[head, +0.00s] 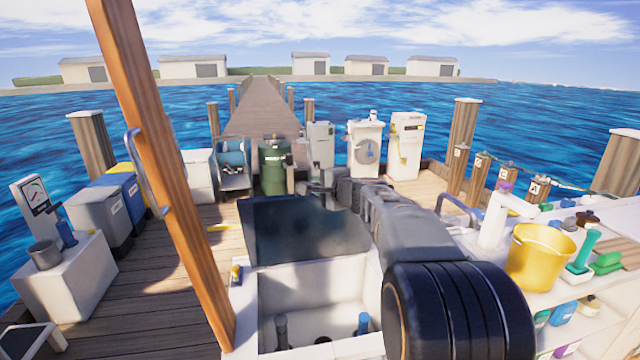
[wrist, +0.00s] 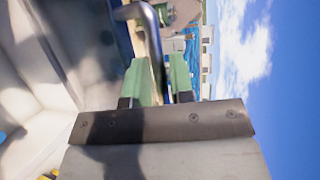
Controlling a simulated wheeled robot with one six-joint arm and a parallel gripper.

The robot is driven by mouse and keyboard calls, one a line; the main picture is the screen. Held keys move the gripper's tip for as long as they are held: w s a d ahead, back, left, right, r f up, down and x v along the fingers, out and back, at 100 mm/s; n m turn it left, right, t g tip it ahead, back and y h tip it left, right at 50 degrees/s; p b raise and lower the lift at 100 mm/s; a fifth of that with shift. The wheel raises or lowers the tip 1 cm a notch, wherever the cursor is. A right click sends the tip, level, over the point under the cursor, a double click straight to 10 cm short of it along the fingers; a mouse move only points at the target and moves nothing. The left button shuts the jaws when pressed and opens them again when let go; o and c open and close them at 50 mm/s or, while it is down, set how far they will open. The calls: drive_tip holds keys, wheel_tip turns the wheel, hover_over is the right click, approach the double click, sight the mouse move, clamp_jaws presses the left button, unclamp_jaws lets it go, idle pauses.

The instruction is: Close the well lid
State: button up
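My gripper (head: 315,177) is at the panel's far upper edge, partly hidden by my arm. In the wrist view my gripper's green fingers (wrist: 165,75) are on either side of a grey-blue bar handle (wrist: 152,35). The gap is about as wide as the bar, so the gripper looks shut on it. Exact finger contact is hard to see.
A slanted wooden post (head: 165,165) with a metal handle stands left of the well. A white counter at right holds a yellow bucket (head: 540,255) and several bottles. Grey bins (head: 100,215) stand at left. Bare deck planks (head: 165,300) lie left of the post.

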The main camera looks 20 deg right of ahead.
drive_tip(key=shift+w+f, duration=0.1)
drive_tip(key=shift+w, duration=0.15)
drive_tip(key=shift+c, duration=0.2)
clamp_jaws()
